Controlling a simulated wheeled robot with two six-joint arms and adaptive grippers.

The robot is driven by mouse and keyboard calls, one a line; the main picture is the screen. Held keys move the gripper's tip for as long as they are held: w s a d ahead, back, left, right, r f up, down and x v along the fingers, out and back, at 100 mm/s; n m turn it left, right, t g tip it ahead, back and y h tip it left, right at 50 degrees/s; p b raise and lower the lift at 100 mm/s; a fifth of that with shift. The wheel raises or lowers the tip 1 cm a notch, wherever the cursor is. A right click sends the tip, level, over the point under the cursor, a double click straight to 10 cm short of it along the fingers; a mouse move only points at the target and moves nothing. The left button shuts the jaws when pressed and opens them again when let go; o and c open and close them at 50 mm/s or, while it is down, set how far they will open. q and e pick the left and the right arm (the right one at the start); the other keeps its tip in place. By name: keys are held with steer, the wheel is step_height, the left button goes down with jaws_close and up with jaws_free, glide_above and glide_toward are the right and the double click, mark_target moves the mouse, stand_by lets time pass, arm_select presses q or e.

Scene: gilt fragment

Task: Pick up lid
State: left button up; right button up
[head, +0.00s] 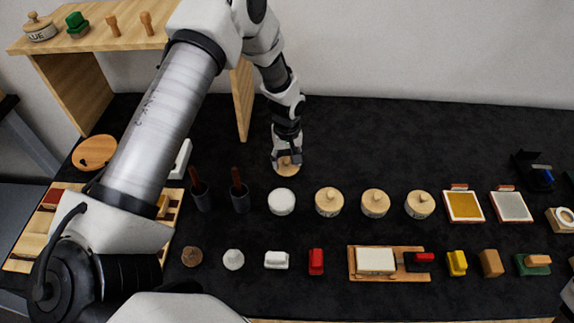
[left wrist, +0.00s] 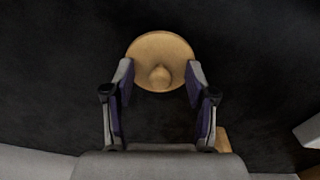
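A round, light wooden lid (head: 289,168) with a small central knob lies on the black table, near the middle. My left gripper (head: 286,158) is directly over it, pointing down, and partly hides it in the head view. In the left wrist view the lid (left wrist: 160,50) shows between and just beyond the fingertips of the left gripper (left wrist: 160,78). The fingers are wide apart, one at each side of the lid. I cannot tell whether they touch its rim. My right gripper is not in view.
A white-topped round container (head: 282,202) stands in front of the lid, with several lidded wooden jars (head: 375,203) to its right. Two dark cups with handles (head: 240,197) stand to the left. A wooden shelf (head: 110,42) is at the back left.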

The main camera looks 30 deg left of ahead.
arm_select(q)
steer(key=shift+s+f, duration=0.15)
steer(key=shift+c, duration=1.1)
steer(key=shift+c, duration=0.2)
